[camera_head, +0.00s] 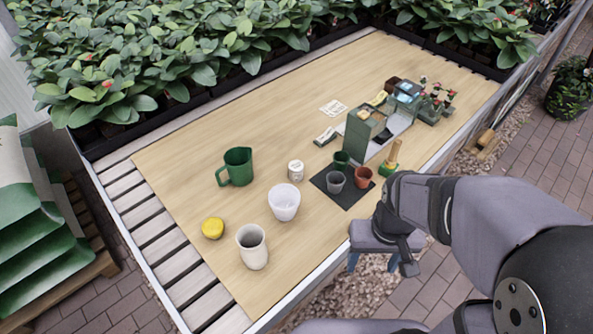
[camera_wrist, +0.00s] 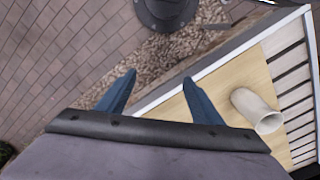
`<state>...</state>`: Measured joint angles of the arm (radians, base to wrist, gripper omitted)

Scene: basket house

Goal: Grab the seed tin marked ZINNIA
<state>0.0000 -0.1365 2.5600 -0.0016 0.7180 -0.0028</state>
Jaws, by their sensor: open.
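A small white round tin (camera_head: 295,170) with a dark-printed label stands upright near the middle of the wooden tabletop in the head view. Its lettering is too small to read, so I cannot tell whether it says ZINNIA. My gripper (camera_head: 376,259) is open and empty, off the table's front edge and low over the gravel, to the right of and nearer than the tin. The wrist view shows its two blue fingers (camera_wrist: 157,83) apart with nothing between them. The tin is not seen in the wrist view.
A white pot (camera_head: 284,203) stands just in front of the tin, and a green jug (camera_head: 236,167) to its left. A cream cup (camera_head: 252,247) and yellow round object (camera_head: 212,228) are nearer. Small pots on a dark mat (camera_head: 342,195) and a green box (camera_head: 353,143) are right.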

